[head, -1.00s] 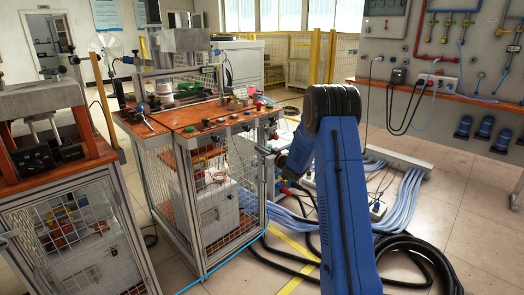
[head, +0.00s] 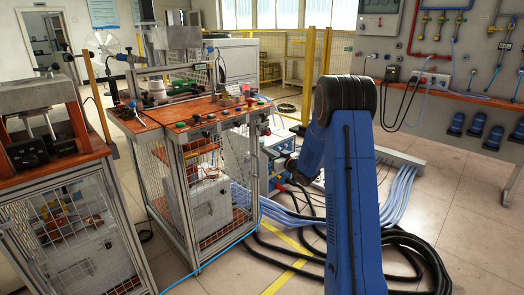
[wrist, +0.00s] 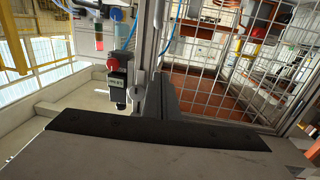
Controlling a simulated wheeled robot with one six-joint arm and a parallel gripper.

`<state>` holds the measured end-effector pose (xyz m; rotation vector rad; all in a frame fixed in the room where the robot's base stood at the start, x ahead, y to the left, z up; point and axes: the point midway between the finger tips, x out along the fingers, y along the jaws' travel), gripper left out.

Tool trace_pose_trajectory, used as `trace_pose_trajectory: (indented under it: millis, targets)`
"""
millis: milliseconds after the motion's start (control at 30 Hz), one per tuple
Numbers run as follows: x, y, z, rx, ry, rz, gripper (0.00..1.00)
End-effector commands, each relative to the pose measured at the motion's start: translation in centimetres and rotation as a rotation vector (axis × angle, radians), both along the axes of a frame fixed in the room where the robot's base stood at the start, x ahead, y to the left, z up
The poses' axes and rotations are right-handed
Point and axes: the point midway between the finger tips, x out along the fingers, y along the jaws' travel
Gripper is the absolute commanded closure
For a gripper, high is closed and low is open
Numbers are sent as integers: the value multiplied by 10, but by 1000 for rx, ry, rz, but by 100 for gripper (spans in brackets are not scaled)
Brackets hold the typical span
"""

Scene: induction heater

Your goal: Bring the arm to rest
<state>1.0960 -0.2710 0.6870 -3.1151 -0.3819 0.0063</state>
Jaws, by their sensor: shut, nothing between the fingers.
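My blue arm (head: 352,200) stands raised in the right middle of the head view, its dark joint on top. The far part of the arm bends down behind it, and only a small piece shows at its left, beside the test bench (head: 190,128). My gripper is not clear in the head view. In the wrist view a broad grey body with a black front edge fills the bottom, which appears to be my gripper (wrist: 160,138); it is shut and empty. Beyond it are a grey metal post and a wire mesh panel (wrist: 240,62).
Another orange-topped bench (head: 75,160) stands at the left. Black hoses (head: 425,262) and pale blue cables lie on the floor around my arm. A wall panel with pipes (head: 440,50) and an orange shelf stand at the right. Tiled floor is clear at the lower right.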

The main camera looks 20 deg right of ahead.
Motion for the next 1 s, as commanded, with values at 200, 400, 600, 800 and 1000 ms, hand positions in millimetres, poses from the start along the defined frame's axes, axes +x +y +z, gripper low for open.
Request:
trace_pose_trajectory:
  millis: [200, 400, 600, 800, 1000]
  targets:
    - [-22, -9, 0, 1, 0, -1, 100]
    - [-27, -10, 0, 0, 0, 0, 100]
    - [-30, -5, 14, -23, 20, -26, 100]
    - [-47, 9, 48, -85, 100, -110, 100]
    - [-77, 23, 78, -137, 195, -198, 100]
